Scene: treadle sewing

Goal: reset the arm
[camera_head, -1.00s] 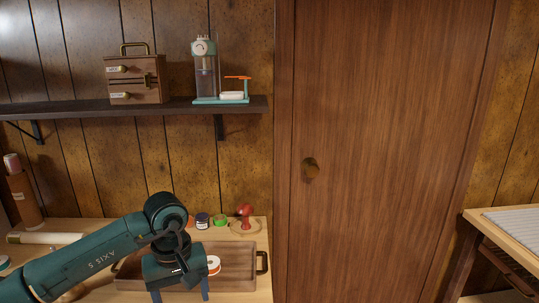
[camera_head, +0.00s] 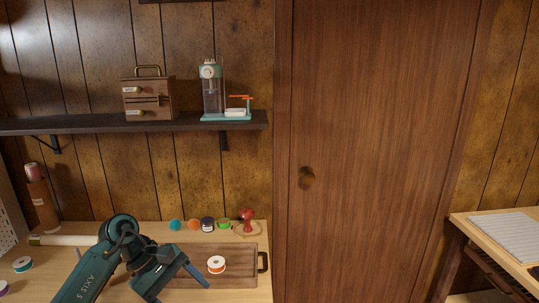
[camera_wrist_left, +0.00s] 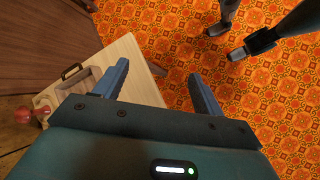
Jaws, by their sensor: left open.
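My left arm comes in from the lower left over the worktable. Its gripper (camera_head: 182,293) is open, tilted down to the right, in front of the wooden tray (camera_head: 236,254). In the left wrist view its two blue fingers (camera_wrist_left: 160,85) stand apart with nothing between them. They point over the table edge and the patterned floor. My right gripper is not identifiable in these views.
The table (camera_head: 85,232) holds an orange-white spool (camera_head: 216,264) in the tray, several small jars and balls, and a red-knobbed item (camera_head: 247,219). A shelf (camera_head: 90,125) carries a wooden box (camera_head: 149,96) and a teal device (camera_head: 214,95). Dark grey-tipped parts (camera_wrist_left: 265,40) are unclear.

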